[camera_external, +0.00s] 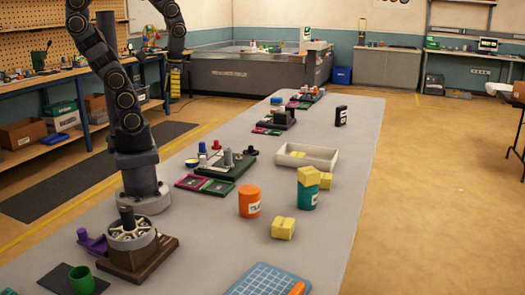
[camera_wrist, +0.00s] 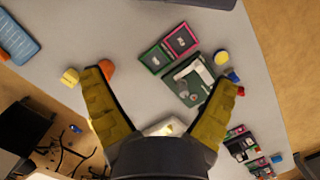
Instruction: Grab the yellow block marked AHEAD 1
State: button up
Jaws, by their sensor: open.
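One yellow block (camera_external: 283,228) lies on the grey table in front of the orange can (camera_external: 249,201); it also shows in the wrist view (camera_wrist: 70,77), left of my left finger. A second yellow block (camera_external: 309,175) sits tilted on top of a teal can (camera_external: 307,197). A third yellow block (camera_external: 326,181) shows just right of that can, partly hidden. The labels are too small to read, so I cannot tell which says AHEAD 1. My gripper (camera_wrist: 165,85) is open and empty, its yellow fingers spread high above the table.
A white tray (camera_external: 329,156) stands behind the teal can. A green board with parts (camera_external: 226,166) and pink and green frames (camera_external: 205,186) lie to the left. A brown-based wheel fixture (camera_external: 137,255) and blue mat (camera_external: 264,280) are nearer. The table's right side is mostly clear.

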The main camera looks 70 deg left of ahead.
jog(key=w+r+m, duration=0.1)
jog(key=w+m, duration=0.5)
jog(key=w, duration=0.8)
jog(key=m+t, duration=0.2)
jog(key=m, duration=1.8)
send_over(325, 176)
jog(key=a, duration=0.2)
notch_tip(325, 176, down, 23)
jog(key=shift+w+d+r, duration=0.1)
jog(key=shift+w, duration=0.05)
jog(key=shift+w+d+f, duration=0.15)
jog(key=shift+d+f, duration=0.05)
jog(key=shift+f, duration=1.35)
jog(key=f, duration=0.3)
jog(key=d+f, duration=0.1)
jog(key=f, duration=0.1)
jog(key=shift+s+f, duration=0.15)
jog(key=shift+s, duration=0.15)
jog(key=c, duration=1.2)
